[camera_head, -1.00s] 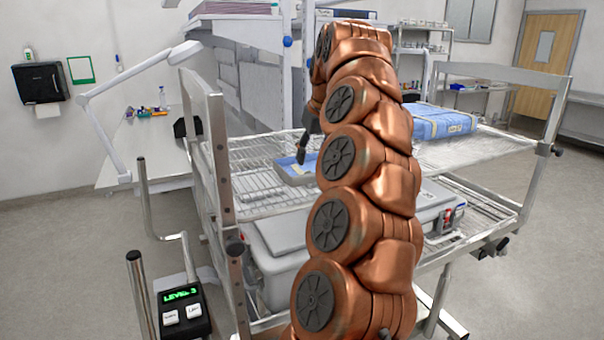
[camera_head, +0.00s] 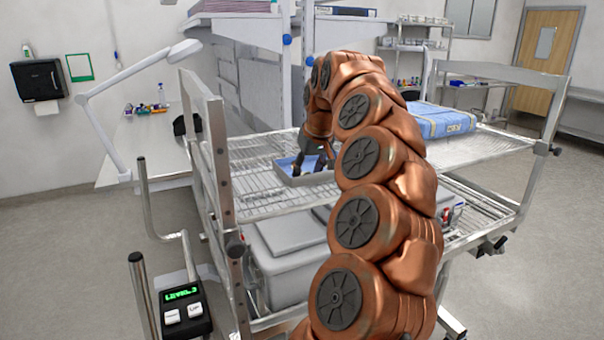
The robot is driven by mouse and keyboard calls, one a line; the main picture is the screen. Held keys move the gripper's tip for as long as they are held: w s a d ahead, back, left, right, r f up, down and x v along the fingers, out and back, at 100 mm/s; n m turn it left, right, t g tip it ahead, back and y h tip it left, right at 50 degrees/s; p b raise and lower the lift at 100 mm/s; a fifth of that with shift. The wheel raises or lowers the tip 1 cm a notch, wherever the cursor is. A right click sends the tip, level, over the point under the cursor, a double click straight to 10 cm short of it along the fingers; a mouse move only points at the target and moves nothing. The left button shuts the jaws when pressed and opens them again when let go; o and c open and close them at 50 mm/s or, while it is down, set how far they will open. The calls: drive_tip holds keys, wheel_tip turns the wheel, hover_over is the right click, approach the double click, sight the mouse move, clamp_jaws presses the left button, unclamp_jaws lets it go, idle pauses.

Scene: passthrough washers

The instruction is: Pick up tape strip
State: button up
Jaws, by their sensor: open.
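My gripper (camera_head: 311,166) points down over a small grey tray with a blue inside (camera_head: 291,178) on the upper wire shelf of the cart. Its dark fingers are open, and their tips are at or just above the tray; I cannot tell whether they touch anything. I cannot make out a tape strip. My copper arm hides part of the shelf to the right of the tray.
The wire cart shelf (camera_head: 262,200) has free room left of the tray. A blue wrapped package (camera_head: 440,121) lies on the shelf at the right. Grey lidded bins (camera_head: 285,262) sit on the lower shelf. Metal cart uprights (camera_head: 222,160) stand at the left.

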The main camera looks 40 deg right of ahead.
drive_tip(key=shift+c, duration=0.3)
drive_tip(key=c, duration=0.7)
drive_tip(key=shift+c, duration=0.2)
drive_tip(key=shift+r, duration=0.15)
